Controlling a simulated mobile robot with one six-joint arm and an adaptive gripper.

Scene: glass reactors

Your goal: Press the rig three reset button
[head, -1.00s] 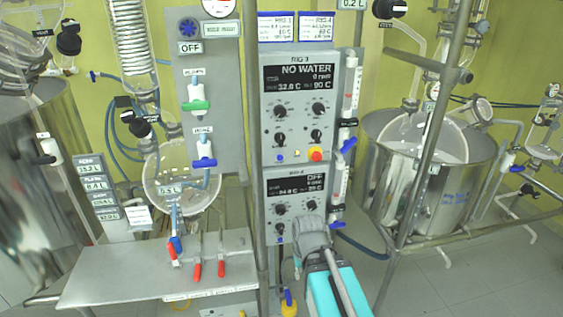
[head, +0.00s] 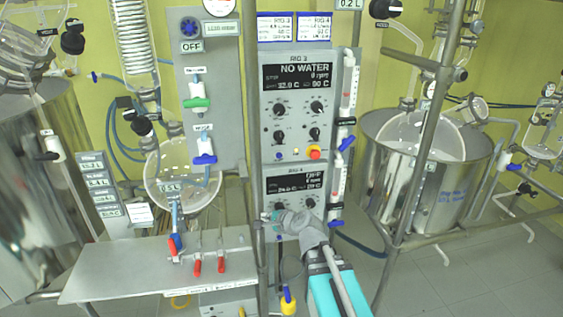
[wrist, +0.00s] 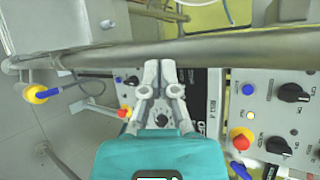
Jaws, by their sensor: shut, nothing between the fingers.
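The rig three panel (head: 297,75) is the upper box in the head view, its display reading NO WATER. Along its lower edge sit a blue button (head: 280,157), a small pale button (head: 295,152) and a red button (head: 314,153); I cannot read which is labelled reset. In the wrist view, what appears to be this panel is at right, with a blue button (wrist: 248,89), a yellowish button (wrist: 246,115) and a red button (wrist: 240,141). My gripper (wrist: 160,64) is shut and empty, left of these buttons. In the head view, it is in front of the lower panel.
A lower rig four panel (head: 295,180) is partly hidden by my arm. A metal post (wrist: 230,48) crosses close beyond my fingertips. A steel vessel (head: 470,180) and frame pole (head: 425,160) stand right.

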